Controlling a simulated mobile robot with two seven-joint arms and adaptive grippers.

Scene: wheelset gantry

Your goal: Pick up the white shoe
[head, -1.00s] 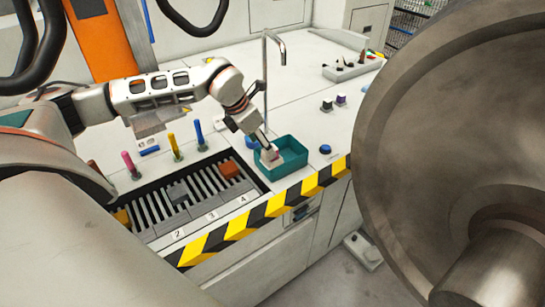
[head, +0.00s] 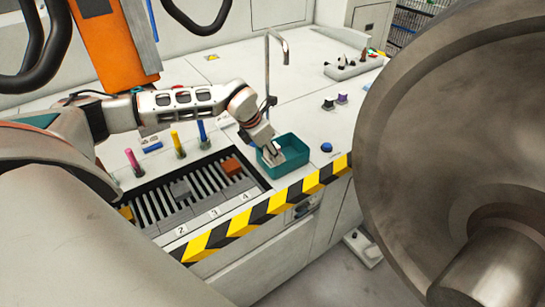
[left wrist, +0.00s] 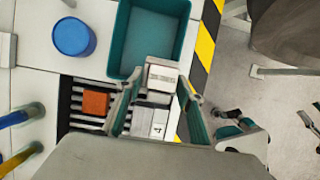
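The white shoe (left wrist: 161,79) is a small pale block between the fingertips of my left gripper (left wrist: 161,77) in the left wrist view. The fingers narrow toward its two sides and appear to touch them. In the head view my left gripper (head: 270,146) points down at the left side of the teal bin, with the white shoe (head: 273,155) at its tips. The bin wall and the fingers partly hide the contact, and I cannot tell its height above the bin floor. My right gripper is not in view.
The teal bin (head: 294,168) stands at the counter's striped front edge. Left of it is a slatted rack (head: 160,209) holding an orange block (head: 232,166). A blue round tub (left wrist: 73,37), coloured posts and a thin tap (head: 267,70) are close by. A large metal wheel (head: 400,150) fills the right.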

